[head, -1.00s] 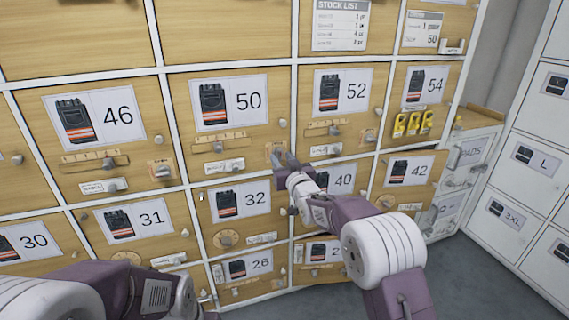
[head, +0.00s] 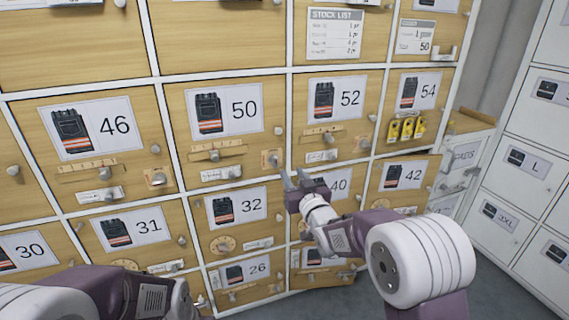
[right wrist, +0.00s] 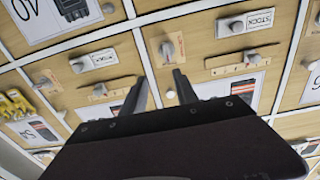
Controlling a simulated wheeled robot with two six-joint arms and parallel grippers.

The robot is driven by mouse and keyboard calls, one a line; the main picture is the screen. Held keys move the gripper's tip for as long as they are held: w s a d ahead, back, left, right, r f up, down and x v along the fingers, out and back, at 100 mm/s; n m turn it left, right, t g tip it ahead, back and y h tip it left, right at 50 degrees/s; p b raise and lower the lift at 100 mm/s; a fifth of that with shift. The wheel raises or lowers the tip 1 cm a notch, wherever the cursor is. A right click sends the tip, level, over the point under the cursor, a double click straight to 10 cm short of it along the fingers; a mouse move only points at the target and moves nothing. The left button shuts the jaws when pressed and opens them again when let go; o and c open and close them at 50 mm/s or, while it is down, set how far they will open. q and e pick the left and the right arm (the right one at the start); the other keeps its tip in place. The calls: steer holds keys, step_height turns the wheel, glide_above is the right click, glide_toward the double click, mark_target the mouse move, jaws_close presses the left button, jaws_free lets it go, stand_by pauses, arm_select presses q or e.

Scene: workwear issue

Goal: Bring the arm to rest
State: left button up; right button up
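My right arm reaches in from the lower right of the head view. Its gripper (head: 297,176) is open and empty, with two grey fingers apart, in front of the locker wall near the lower edge of the 50 and 52 doors. In the right wrist view the two fingers (right wrist: 162,92) stand apart with only doors and knobs behind them. My left arm (head: 150,297) lies along the bottom left of the head view; its fingers do not show.
Wooden locker doors such as the 50 door (head: 273,98) and 46 door (head: 147,114) bear knobs and latches. Yellow padlocks (head: 406,129) hang below 54. White cabinets (head: 548,194) stand at the right. Grey floor (head: 340,304) shows below.

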steer(key=s+d+r+m+h, duration=0.1)
steer(key=s+d+r+h, duration=0.1)
steer(key=d, duration=0.3)
steer(key=s+d+f+m+g+h, duration=0.2)
steer(key=s+d+f+g, duration=0.35)
steer(key=s+f, duration=0.35)
steer(key=s+d+f+g, duration=0.1)
steer(key=s+f+g, duration=0.4)
steer(key=s+f, duration=0.5)
steer(key=s+d+f+g, duration=0.2)
steer(key=s+f+g, duration=0.4)
steer(key=s, duration=0.8)
step_height(320, 180, up, 34)
steer(key=p, duration=3.4)
steer(key=shift+w+a+h+p, duration=0.15)
steer(key=shift+w+h+p, duration=0.15)
steer(key=shift+h+p, duration=0.1)
